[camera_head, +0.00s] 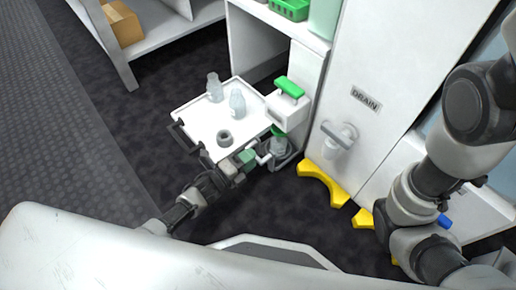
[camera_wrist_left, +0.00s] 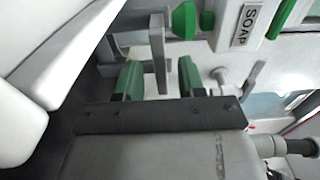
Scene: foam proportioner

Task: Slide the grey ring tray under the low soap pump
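The soap pump, a white box with a green handle (camera_head: 289,87), stands at the cabinet's edge. Its SOAP label (camera_wrist_left: 252,24) shows in the left wrist view. Low beneath it is a grey tray (camera_head: 286,163) with a clear vessel (camera_head: 278,147) at it; the box partly hides them. My left gripper (camera_head: 246,160), with green fingertips, is just left of this tray. In the left wrist view my gripper (camera_wrist_left: 159,78) is open. A grey upright bar (camera_wrist_left: 157,50), seemingly the tray's handle, shows between the fingers with gaps on both sides. My right gripper is not in view.
A white pull-out shelf (camera_head: 195,122) holds two clear bottles (camera_head: 214,88) (camera_head: 237,103) and a dark grey ring (camera_head: 224,138). Yellow curved pieces (camera_head: 322,183) lie right of the pump. A DRAIN panel (camera_head: 366,99) with a tap (camera_head: 340,133) stands right. Dark floor is free left.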

